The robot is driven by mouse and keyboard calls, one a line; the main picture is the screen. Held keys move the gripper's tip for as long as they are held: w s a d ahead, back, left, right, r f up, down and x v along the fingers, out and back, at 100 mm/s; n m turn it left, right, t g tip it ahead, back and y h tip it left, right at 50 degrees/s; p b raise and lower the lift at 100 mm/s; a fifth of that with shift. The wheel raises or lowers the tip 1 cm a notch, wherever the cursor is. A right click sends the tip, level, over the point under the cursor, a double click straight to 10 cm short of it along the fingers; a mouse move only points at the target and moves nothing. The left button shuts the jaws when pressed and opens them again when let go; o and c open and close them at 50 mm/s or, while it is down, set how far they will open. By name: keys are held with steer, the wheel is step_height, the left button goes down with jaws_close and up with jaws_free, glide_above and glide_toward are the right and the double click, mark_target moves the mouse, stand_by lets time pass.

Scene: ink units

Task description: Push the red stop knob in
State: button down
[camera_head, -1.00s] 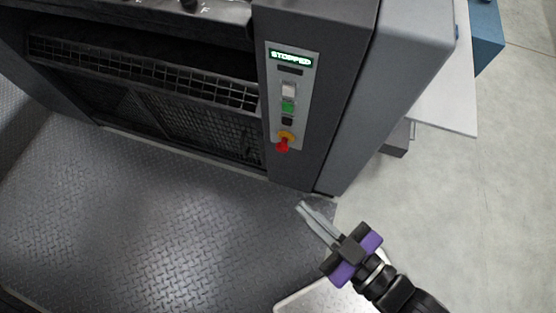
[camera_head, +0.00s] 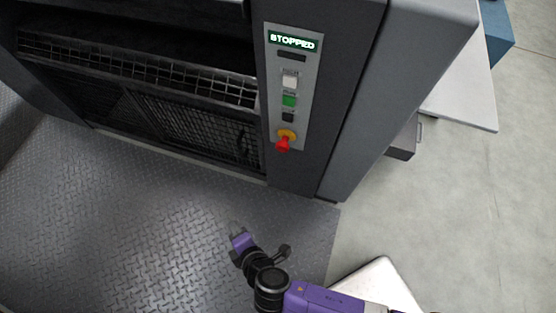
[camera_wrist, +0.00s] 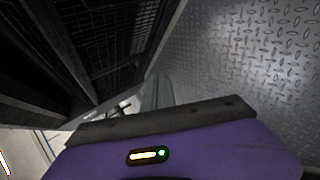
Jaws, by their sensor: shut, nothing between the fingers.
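The red stop knob (camera_head: 283,144) sits on a yellow base at the bottom of the grey control panel (camera_head: 303,115) on the machine's front. The panel's display (camera_head: 292,40) reads STOPPED. My gripper (camera_head: 237,228) is over the metal floor plate, below and left of the knob in the head view, and well apart from it. In the wrist view my gripper's grey fingers (camera_wrist: 156,92) lie together, with nothing between them. The knob does not show in the wrist view.
A white button (camera_head: 289,80) and a green button (camera_head: 289,100) sit above the knob. A wire mesh guard (camera_head: 190,125) is left of the panel. The diamond-plate floor (camera_head: 120,210) is clear. A grey box (camera_head: 403,142) juts out at the machine's right side.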

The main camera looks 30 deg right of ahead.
steer(key=w+f+n+t+h+b, duration=0.1)
steer(key=w+f+n+h+b, duration=0.1)
steer(key=w+n+h, duration=0.2)
steer(key=s+d+r+n+t+h, duration=0.1)
steer(key=s+d+r+n+h, duration=0.1)
steer(key=d+r+h, duration=0.6)
steer(key=shift+d+r+n+t+h, duration=0.15)
steer(key=shift+d+n+t+h, duration=0.15)
steer(key=shift+d+n+h, duration=0.7)
steer(key=shift+s+a, duration=0.1)
steer(key=shift+a, duration=0.1)
steer(key=b, duration=0.1)
glide_toward(281, 149)
steer(key=x, duration=0.5)
steer(key=shift+d+f, duration=0.2)
steer(key=shift+x, duration=0.85)
steer(key=shift+a, duration=0.1)
